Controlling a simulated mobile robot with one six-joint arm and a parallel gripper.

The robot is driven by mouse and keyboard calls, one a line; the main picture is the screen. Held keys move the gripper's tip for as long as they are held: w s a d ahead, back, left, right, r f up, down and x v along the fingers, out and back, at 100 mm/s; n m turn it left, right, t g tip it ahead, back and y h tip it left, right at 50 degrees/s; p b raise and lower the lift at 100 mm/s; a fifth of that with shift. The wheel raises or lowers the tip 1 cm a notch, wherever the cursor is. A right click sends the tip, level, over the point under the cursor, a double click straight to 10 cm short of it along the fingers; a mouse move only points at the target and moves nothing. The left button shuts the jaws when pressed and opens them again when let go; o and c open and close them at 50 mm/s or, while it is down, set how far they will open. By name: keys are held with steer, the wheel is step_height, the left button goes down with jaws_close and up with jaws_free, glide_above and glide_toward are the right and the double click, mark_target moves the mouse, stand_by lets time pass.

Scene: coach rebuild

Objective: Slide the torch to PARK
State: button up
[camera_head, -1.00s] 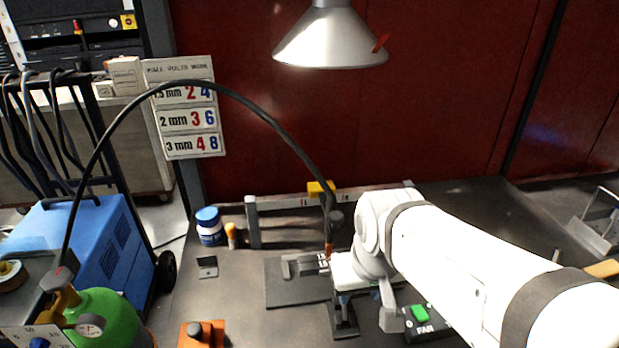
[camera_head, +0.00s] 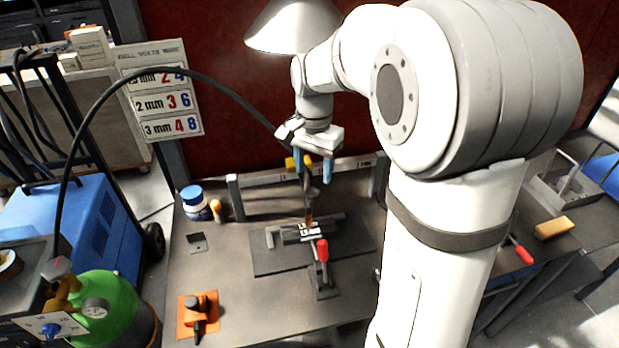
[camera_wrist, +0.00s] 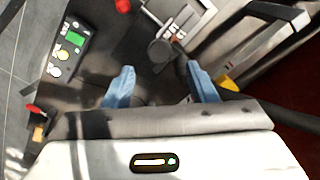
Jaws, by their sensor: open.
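The torch (camera_head: 308,215), dark with a copper-coloured tip, hangs over the work plate from the black cable. A yellow part (camera_head: 291,164) sits above it at the rail (camera_head: 257,187). My gripper (camera_head: 315,172) is open, blue fingers pointing down, in front of the rail and close to the yellow part. In the wrist view, the gripper (camera_wrist: 160,72) has nothing between its fingers. There the torch (camera_wrist: 163,48) lies just beyond the fingertips and the yellow part (camera_wrist: 228,84) is beside the right finger. I cannot read a PARK mark on the rail.
A red-handled clamp (camera_head: 322,252) stands in front of the work plate (camera_head: 268,262). A lamp shade (camera_head: 290,25) hangs above. A box with a green button (camera_wrist: 75,39) shows in the wrist view. The black cable (camera_head: 215,88) arches across the left.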

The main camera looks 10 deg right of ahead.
mark_target(313, 191)
step_height(313, 191, down, 6)
steer(key=shift+p, duration=0.35)
steer(key=shift+c, duration=0.3)
jaws_close()
